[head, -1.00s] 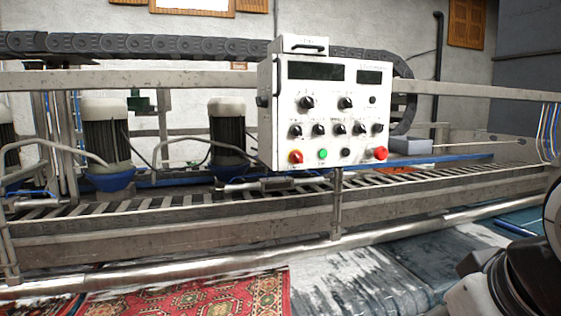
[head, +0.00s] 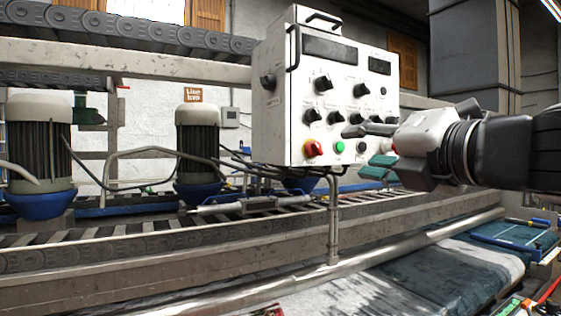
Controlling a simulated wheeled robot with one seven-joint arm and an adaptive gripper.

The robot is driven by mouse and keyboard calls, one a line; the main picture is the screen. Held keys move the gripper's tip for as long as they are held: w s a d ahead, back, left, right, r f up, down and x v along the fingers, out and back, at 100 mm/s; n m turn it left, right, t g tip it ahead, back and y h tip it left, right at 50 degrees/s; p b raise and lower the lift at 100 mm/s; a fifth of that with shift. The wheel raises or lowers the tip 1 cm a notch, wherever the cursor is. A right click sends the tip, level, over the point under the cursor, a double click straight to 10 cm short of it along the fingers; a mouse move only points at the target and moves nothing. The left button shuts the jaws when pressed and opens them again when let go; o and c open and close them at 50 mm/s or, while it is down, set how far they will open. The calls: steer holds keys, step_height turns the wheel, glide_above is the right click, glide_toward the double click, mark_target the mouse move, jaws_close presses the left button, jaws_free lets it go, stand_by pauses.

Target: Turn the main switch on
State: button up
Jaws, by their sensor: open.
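The white control box (head: 284,95) stands on a post, its front panel turned partly to the right. A red rotary switch with a yellowish edge (head: 314,149) sits at the panel's lower left, beside a green button (head: 339,147). A black knob (head: 268,81) is on the box's left side. Labels are too small to read, so I cannot tell for certain which is the main switch. My gripper (head: 368,148) is open and empty in front of the panel's lower right, right of the green button. It hides most of the red button there. Contact with the panel cannot be told.
Several black knobs and two dark displays (head: 326,48) are on the panel. A conveyor frame (head: 130,262) runs below and behind the box. Motors (head: 40,140) stand at left. A blue-grey rug (head: 430,280) lies in front at lower right.

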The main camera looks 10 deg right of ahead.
mark_target(318, 149)
steer(key=w+a+b, duration=0.1)
steer(key=w, duration=0.3)
steer(key=w+b, duration=0.1)
steer(key=w, duration=0.4)
steer(key=w+a+b, duration=0.1)
steer(key=w+b, duration=0.1)
steer(key=w, duration=0.2)
steer(key=shift+w+a, duration=0.2)
steer(key=shift+a, duration=0.15)
steer(key=shift+c, duration=0.2)
jaws_close()
